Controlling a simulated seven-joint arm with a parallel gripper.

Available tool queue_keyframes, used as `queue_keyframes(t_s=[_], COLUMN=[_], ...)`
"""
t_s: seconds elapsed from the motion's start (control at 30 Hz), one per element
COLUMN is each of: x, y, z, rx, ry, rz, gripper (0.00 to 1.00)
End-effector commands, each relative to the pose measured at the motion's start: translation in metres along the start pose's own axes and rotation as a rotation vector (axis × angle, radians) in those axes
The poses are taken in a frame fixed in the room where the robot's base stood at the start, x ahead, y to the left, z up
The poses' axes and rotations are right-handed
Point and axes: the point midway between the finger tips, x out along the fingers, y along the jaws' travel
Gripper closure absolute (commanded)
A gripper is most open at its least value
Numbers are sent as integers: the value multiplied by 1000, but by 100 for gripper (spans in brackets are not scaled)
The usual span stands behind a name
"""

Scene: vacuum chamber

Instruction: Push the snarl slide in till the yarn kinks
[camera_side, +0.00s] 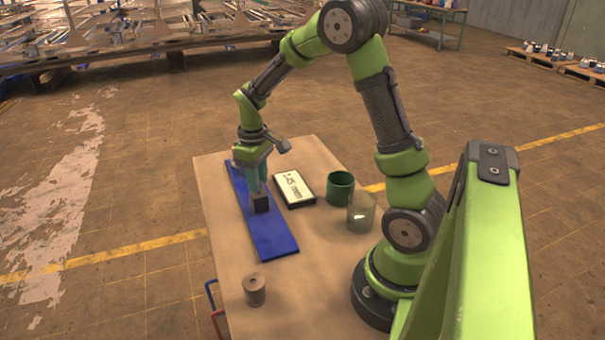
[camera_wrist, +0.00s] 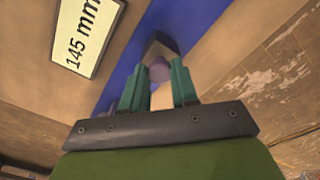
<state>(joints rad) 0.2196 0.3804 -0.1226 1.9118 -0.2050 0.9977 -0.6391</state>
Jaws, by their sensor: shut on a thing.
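The long blue board (camera_side: 272,236) lies on the table, with a dark block (camera_side: 261,203) standing on it. My gripper (camera_side: 257,187) points down over the board, right at the block. In the wrist view its two teal fingers (camera_wrist: 159,78) are closed around a small part of what I take to be the snarl slide, with a purple rounded piece (camera_wrist: 160,71) between the tips. The dark block (camera_wrist: 161,47) shows just beyond the tips. Another bit of purple (camera_wrist: 115,107) shows left of the fingers. I cannot make out the yarn or tell whether it is kinked.
A display panel (camera_side: 293,188) lies right of the board; it reads 145 mm in the wrist view (camera_wrist: 87,33). A green cup (camera_side: 340,188) and a clear glass (camera_side: 361,213) stand further right. A grey-brown spool (camera_side: 254,289) stands near the front. The table between is clear.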

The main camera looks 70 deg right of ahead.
Motion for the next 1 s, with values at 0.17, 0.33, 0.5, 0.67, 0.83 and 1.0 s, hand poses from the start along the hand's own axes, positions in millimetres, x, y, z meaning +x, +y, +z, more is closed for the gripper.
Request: queue_keyframes(t_s=[0.17,0.33,0.5,0.67,0.83,1.0], x=[-1,-1,0,-8,-38,-80], y=[0,0,0,0,0,0], z=[-1,0,0,0,-1,-1], rx=[-2,-1,-1,-1,-1,-2], ry=[5,3,2,4,8,9], rz=[2,2,1,2,3,4], gripper=[62,46,46,46,46,46])
